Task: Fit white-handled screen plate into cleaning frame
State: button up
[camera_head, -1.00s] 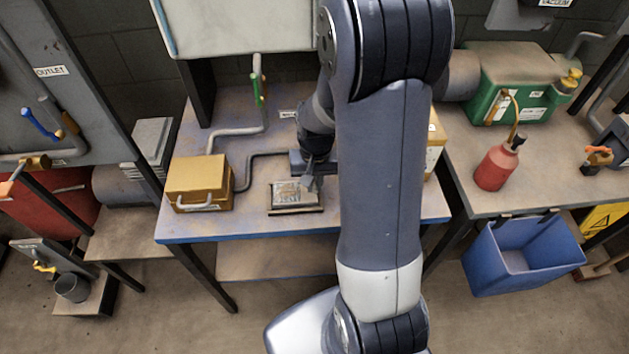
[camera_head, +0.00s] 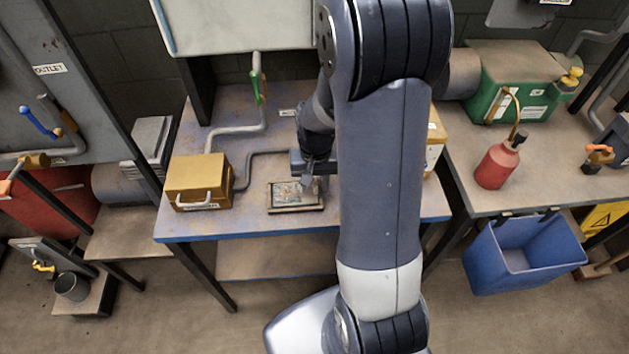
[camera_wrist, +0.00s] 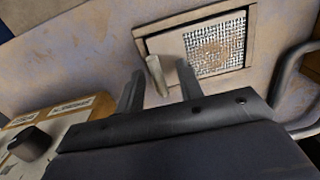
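The screen plate (camera_wrist: 214,47) has a rust-marked mesh and a pale handle (camera_wrist: 158,76) at its left end in the wrist view. It lies within the dark-edged cleaning frame (camera_wrist: 147,38), which sits flat on the table; I cannot tell whether it is fully seated. In the head view the frame (camera_head: 296,208) is near the table's front. My gripper (camera_wrist: 160,72) is open, its two fingers on either side of the handle with gaps showing. In the head view my gripper (camera_head: 308,178) is above the frame's right part, partly hidden by my arm.
A yellow box (camera_head: 199,180) with a handle stands left of the frame on the table (camera_head: 240,222). Grey pipes (camera_head: 236,131) run behind it. Another labelled yellow box (camera_head: 434,150) stands on the right, partly behind my arm. Bare tabletop lies in front of the frame.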

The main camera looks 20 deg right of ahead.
notch_tip(320, 180, up, 11)
dwell(0.6)
jog(key=shift+d+f, duration=0.1)
jog(key=shift+f, duration=0.1)
notch_tip(320, 180, down, 11)
jog(key=shift+r, duration=0.4)
jog(key=shift+f, duration=0.15)
dwell(0.3)
